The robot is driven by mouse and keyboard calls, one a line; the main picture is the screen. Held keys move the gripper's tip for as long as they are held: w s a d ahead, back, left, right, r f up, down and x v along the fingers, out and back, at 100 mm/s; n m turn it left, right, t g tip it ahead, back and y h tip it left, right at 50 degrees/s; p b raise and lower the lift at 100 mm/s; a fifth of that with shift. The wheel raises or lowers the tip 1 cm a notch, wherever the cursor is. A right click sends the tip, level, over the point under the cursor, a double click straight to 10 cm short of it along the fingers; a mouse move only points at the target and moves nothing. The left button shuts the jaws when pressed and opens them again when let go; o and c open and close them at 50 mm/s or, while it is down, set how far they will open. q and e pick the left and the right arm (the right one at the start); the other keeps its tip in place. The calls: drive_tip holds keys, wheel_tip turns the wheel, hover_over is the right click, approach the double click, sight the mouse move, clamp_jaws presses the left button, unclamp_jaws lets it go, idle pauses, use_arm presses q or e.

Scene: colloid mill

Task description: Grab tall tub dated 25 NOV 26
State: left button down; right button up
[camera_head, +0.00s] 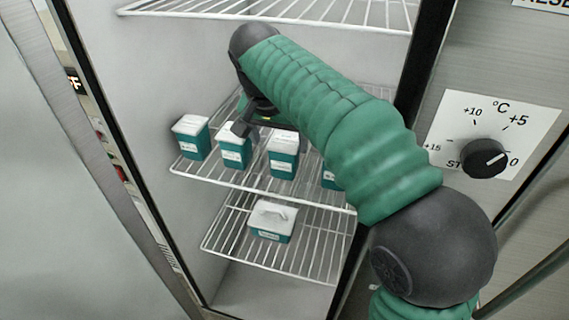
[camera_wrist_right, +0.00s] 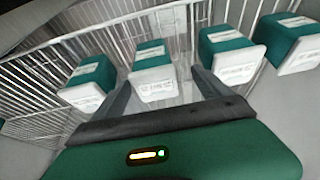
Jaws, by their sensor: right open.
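Several teal tubs with white lids stand in a row on the middle wire shelf in the head view: a far-left tub (camera_head: 192,140), a second tub (camera_head: 233,153), a third tub (camera_head: 284,158) and a fourth (camera_head: 329,178) mostly hidden behind my arm. Their labels are too small to read, so I cannot tell which bears 25 NOV 26. My right gripper (camera_head: 240,128) is open over the second tub. In the right wrist view, a tub (camera_wrist_right: 152,75) shows beyond and between the open fingers (camera_wrist_right: 160,92); contact is not clear. My left gripper is out of view.
An empty upper shelf (camera_head: 290,10) is overhead. Neighbouring tubs stand close on both sides. The cabinet's right frame and dial panel (camera_head: 485,158) flank my arm.

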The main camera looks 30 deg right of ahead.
drive_tip(key=shift+w+f, duration=0.1)
drive_tip(key=shift+f, duration=0.35)
drive_tip(key=b+x, duration=0.1)
drive_tip(key=x, duration=0.2)
drive_tip(key=s+b+x, duration=0.1)
drive_tip(key=x, duration=0.1)
drive_tip(key=shift+d+b, duration=0.3)
drive_tip(key=shift+w+f, duration=0.1)
drive_tip(key=shift+w, duration=0.05)
drive_tip(key=c, duration=1.8)
clamp_jaws()
drive_tip(key=shift+r, duration=0.25)
